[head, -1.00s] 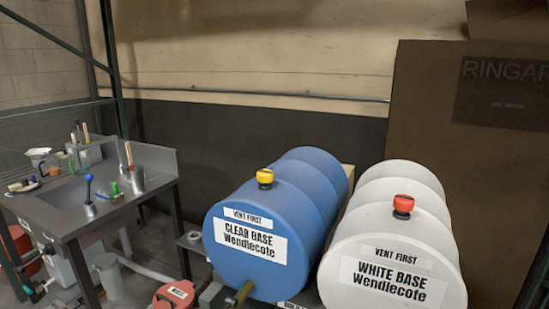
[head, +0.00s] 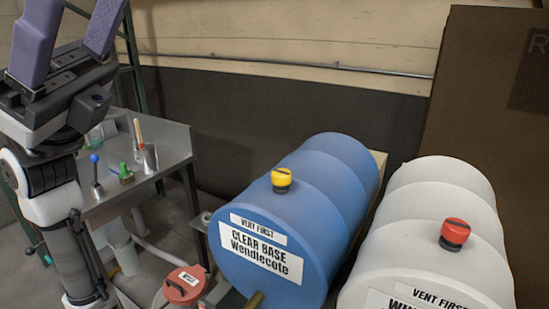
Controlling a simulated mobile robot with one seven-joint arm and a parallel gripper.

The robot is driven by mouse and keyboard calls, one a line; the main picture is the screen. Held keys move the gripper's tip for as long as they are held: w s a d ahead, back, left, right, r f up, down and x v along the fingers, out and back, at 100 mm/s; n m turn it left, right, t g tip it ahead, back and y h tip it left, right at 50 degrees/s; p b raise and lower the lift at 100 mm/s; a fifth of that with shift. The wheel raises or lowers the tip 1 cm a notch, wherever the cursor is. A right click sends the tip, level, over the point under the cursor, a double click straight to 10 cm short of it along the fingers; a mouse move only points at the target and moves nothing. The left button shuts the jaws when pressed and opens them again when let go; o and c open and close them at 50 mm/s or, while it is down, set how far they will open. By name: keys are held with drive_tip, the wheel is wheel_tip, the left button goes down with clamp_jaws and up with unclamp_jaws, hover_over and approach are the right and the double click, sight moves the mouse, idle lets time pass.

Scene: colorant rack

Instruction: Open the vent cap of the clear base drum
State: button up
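The clear base drum (head: 330,185) is blue and lies on its side in the middle of the head view, with white labels on its front end. Its yellow vent cap (head: 281,180) with a black base sits on top, near the front end. My gripper (head: 70,38) is raised at the upper left, pointing up. Its two purple fingers are spread apart with nothing between them. It is well to the left of the cap and not touching the drum; the fingertips run to the top edge of the frame.
The white base drum (head: 430,215) with a red cap (head: 455,234) lies close to the right. A steel sink bench (head: 165,150) with tools stands behind my arm. A red-lidded container (head: 185,284) is on the floor before the blue drum. The space above the drums looks clear.

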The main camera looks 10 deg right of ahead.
drive_tip(key=w+d+n+t+y+p, duration=0.1)
drive_tip(key=w+d+t+y, duration=0.15)
drive_tip(key=d, duration=0.45)
drive_tip(key=w+d+n+t+y, duration=0.1)
drive_tip(key=w+d+t, duration=0.25)
drive_tip(key=d, duration=0.25)
drive_tip(key=n+t+y+p, duration=0.2)
drive_tip(key=t+y, duration=0.4)
drive_tip(key=y, duration=0.3)
hover_over(281, 172)
drive_tip(key=s+d, duration=0.1)
drive_tip(key=s, duration=0.2)
wheel_tip(281, 172, down, 11)
drive_tip(key=w+a+f+y, duration=0.4)
drive_tip(key=w+a+y, duration=0.1)
drive_tip(key=a+y, duration=0.15)
drive_tip(key=shift+n+t, duration=0.4)
drive_tip(key=p+x, duration=0.1)
drive_tip(key=x, duration=1.2)
drive_tip(key=shift+w+d+f+p, duration=0.1)
drive_tip(key=shift+d+f+p, duration=0.05)
drive_tip(key=shift+p, duration=0.2)
drive_tip(key=c, duration=1)
